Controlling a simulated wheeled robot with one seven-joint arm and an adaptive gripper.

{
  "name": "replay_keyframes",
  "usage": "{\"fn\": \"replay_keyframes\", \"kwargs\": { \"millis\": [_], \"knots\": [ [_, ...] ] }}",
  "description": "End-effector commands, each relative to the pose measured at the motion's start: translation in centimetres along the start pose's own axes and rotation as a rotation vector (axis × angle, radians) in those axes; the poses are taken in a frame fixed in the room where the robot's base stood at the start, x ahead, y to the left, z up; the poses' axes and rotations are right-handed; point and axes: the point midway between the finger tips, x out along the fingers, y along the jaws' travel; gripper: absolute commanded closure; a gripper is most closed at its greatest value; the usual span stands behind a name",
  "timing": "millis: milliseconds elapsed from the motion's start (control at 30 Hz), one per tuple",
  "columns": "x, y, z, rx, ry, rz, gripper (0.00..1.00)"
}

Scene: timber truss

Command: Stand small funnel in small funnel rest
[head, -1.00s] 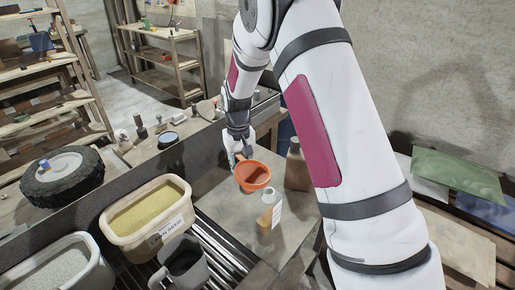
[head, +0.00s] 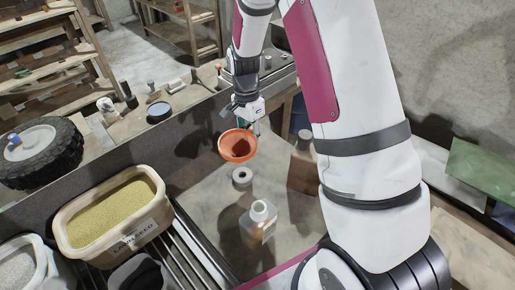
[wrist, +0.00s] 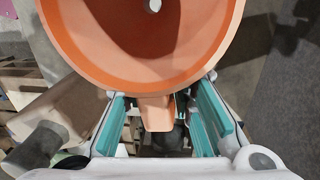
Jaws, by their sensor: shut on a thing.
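An orange funnel (head: 237,146) hangs from my gripper (head: 246,122), mouth up, above the bench top. In the wrist view the funnel (wrist: 215,50) fills the upper part, and the teal-padded fingers of my gripper (wrist: 160,112) close on its tab from both sides. The spout hole shows at the bottom of the bowl. A small light ring with a dark hole (head: 242,177), which looks like the funnel rest, lies on the bench just below and in front of the funnel. The funnel is apart from it.
A clear bottle with a white cap and some amber content (head: 258,222) stands in front of the ring. A brown bottle (head: 303,160) stands to the right. A tub labelled lawn seed (head: 75,233) and a dark grey jug (head: 140,275) are at left. A low wall (head: 190,143) runs behind.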

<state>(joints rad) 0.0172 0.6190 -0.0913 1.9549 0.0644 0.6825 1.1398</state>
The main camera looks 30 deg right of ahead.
Motion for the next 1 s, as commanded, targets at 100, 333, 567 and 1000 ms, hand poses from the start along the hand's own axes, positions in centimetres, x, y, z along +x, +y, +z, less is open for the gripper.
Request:
{"fn": "replay_keyframes", "kwargs": {
  "millis": [100,333,567,1000],
  "knots": [
    [1.4,1.1,-0.5,0.288,-0.043,0.015,1.0],
    [2.8,2.9,-0.7,0.671,-0.108,0.028,1.0],
    [3.0,3.4,-0.6,0.759,-0.125,0.03,1.0],
    [3.5,3.3,-0.6,0.745,-0.124,0.019,1.0]
  ]
}}
